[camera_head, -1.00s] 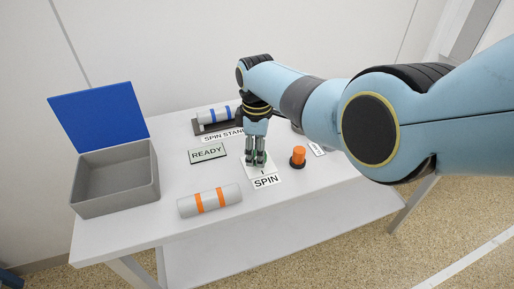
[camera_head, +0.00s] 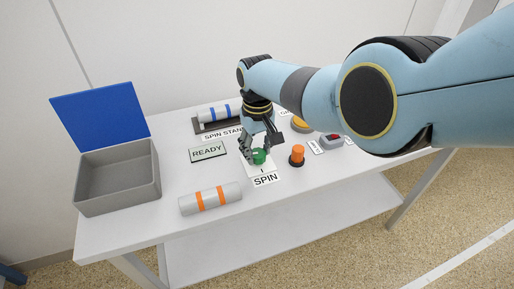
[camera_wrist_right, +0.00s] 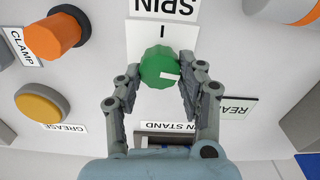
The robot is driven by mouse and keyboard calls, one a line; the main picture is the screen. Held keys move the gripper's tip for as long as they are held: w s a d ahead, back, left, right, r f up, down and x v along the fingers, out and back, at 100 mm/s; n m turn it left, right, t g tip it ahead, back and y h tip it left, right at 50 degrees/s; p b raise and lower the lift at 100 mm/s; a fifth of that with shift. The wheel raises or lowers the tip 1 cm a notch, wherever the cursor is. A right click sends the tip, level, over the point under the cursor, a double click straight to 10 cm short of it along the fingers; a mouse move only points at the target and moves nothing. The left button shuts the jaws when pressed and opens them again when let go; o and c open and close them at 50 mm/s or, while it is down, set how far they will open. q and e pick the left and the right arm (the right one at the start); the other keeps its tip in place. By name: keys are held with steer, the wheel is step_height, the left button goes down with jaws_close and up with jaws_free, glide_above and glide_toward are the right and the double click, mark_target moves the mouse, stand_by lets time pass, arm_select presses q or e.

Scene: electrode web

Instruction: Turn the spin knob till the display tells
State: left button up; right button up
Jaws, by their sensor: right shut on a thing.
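The green spin knob (camera_head: 259,157) sits on a white plate behind the SPIN label (camera_head: 265,180). In the right wrist view the knob (camera_wrist_right: 158,67) has a white mark pointing to the right, away from the tick on the plate. My right gripper (camera_head: 260,153) reaches down from above with its two fingers on opposite sides of the knob; in the wrist view the gripper (camera_wrist_right: 160,72) is shut on it. The display (camera_head: 208,152) reads READY. My left gripper is not in view.
An orange knob (camera_head: 297,155) stands close to the right. A grey box with a red button (camera_head: 333,141) and a yellow button (camera_head: 300,125) lie beyond. An orange-banded cylinder (camera_head: 210,198) lies in front; a blue-banded one (camera_head: 219,113) rests on the spin stand. An open grey bin (camera_head: 118,186) stands left.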

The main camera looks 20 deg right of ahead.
steer(key=m, duration=0.3)
steer(key=shift+m, duration=0.4)
steer(key=m, duration=0.3)
steer(key=shift+d+m, duration=0.1)
steer(key=shift+m, duration=0.2)
steer(key=m, duration=0.6)
steer(key=shift+s+d+p, duration=0.1)
steer(key=shift+p, duration=0.25)
steer(key=m, duration=0.6)
steer(key=shift+s+m, duration=0.1)
steer(key=shift+m, duration=0.2)
steer(key=m, duration=0.6)
steer(key=shift+s+m, duration=0.1)
steer(key=shift+m, duration=0.2)
steer(key=o, duration=1.1)
steer(key=shift+o, duration=0.2)
